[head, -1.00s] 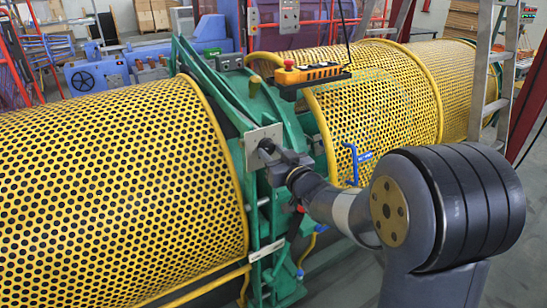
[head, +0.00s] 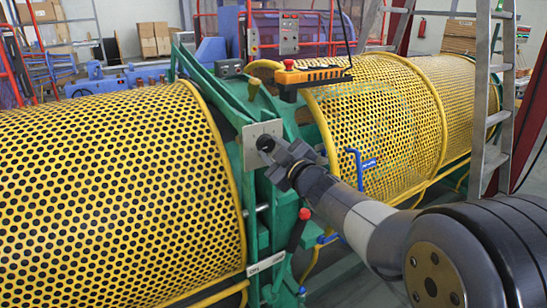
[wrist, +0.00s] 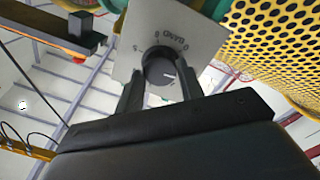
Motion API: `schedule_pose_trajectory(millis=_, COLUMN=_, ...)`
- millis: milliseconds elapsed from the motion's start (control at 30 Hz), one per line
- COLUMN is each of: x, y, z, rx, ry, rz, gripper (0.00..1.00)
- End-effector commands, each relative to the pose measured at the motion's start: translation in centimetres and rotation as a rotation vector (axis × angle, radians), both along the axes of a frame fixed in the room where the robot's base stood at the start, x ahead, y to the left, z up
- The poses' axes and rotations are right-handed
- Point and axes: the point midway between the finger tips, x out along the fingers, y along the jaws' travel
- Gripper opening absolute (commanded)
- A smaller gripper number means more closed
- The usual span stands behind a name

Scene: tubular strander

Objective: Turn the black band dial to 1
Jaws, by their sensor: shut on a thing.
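The black band dial (wrist: 160,66) sits on a pale square plate (wrist: 185,22) in the wrist view. The word BAND and some small marks are printed on the plate, turned over in this view. A white pointer line shows on the dial's face; which mark it meets is unclear. My gripper (wrist: 160,85) has one finger on each side of the dial and is shut on it. In the head view the plate (head: 254,136) is on the green frame, and my gripper (head: 272,148) reaches it from the lower right, hiding most of the dial.
Yellow perforated guards (head: 110,190) flank the green frame (head: 222,95). An orange pendant (head: 313,75) hangs above my gripper. A blue handle (head: 358,165) and a red-knobbed lever (head: 299,228) are close to my arm. A ladder (head: 492,110) stands at the right.

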Motion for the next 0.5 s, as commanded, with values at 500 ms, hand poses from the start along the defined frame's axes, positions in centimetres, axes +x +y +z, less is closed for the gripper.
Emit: schedule_pose_trajectory(millis=500, x=0.0, y=0.0, z=0.03, rx=-0.054, ry=-0.036, rz=0.0, gripper=0.13)
